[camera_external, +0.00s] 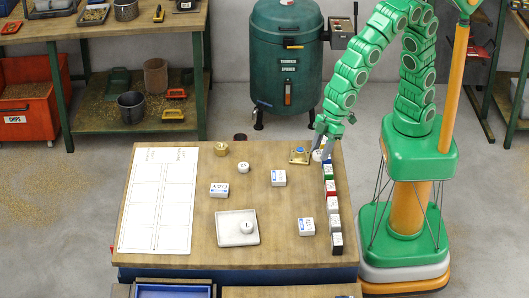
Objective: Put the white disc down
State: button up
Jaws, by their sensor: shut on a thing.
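My gripper (321,149) is at the far right corner of the wooden workbench (275,235), pointing down. It is shut on a small white disc (317,156), which shows at the fingertips, low over the bench top. I cannot tell whether the disc touches the bench. Another small round white piece (246,227) sits in a pale square tray (231,240) near the front. A further round whitish piece (244,180) stands on the bench near the middle.
A row of coloured blocks (333,205) runs along the bench's right edge, close to my gripper. White labelled boxes (279,181) stand about. A white printed sheet (160,205) lies at left. Bare wood lies between.

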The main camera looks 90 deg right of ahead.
jog(key=shift+w+r, duration=0.1)
jog(key=shift+r, duration=0.05)
jog(key=w+a+r+m, duration=0.1)
jog(key=w+a, duration=0.5)
jog(key=w, duration=0.3)
jog(key=w+a+m, duration=0.1)
jog(key=w+a, duration=0.4)
jog(key=w, duration=0.3)
send_near(226, 228)
jog(key=shift+w+a+f+t+h, duration=0.15)
jog(key=shift+w+a+f+h, duration=0.1)
jog(key=shift+a+f, duration=0.15)
jog(key=shift+w+a+f+t+h, duration=0.15)
jog(key=shift+w+a+f, duration=0.2)
jog(key=shift+f, duration=0.2)
jog(key=shift+f, duration=0.1)
jog(key=shift+w+a+f, duration=0.15)
jog(key=shift+f, duration=1.6)
jog(key=shift+f, duration=0.15)
jog(key=o, duration=1)
